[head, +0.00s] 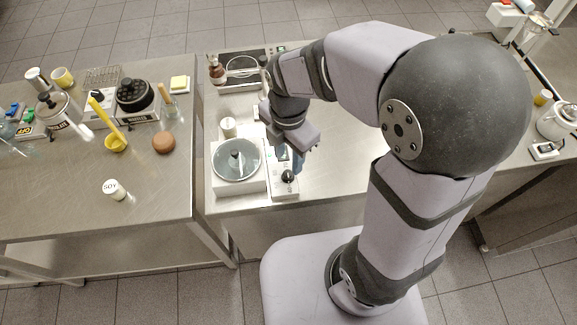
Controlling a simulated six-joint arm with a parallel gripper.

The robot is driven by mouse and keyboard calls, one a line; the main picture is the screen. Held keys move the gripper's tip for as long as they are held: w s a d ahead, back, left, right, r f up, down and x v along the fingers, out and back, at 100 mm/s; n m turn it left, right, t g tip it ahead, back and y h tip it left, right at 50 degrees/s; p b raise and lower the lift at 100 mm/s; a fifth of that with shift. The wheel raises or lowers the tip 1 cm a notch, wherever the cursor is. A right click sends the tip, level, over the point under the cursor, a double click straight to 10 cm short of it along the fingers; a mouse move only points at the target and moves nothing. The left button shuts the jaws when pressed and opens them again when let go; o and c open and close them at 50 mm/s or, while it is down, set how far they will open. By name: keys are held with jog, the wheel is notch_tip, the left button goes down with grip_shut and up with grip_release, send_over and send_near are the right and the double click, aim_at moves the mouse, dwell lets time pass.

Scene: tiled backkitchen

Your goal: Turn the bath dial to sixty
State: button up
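The bath (237,184) is a white box with a round glass-lidded top, standing near the front edge of the steel bench. Beside it on the right is a white panel (285,191) with a black dial knob (288,176) at its front and a bluish area behind. The dial's marks are too small to read. My gripper (299,163) points down over the panel, just behind and above the knob. I cannot tell whether it touches anything. Its fingers are small and partly hidden by my wrist, so their opening is unclear.
A white cup-like jar (228,127) stands behind the bath. A brown bottle (216,70) and a dark-framed device (243,66) are at the back. Bare steel lies right of the panel.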

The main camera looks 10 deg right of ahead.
aim_at(289, 172)
jog(key=shift+f+p, duration=0.35)
jog(key=shift+f, duration=2.6)
grip_shut()
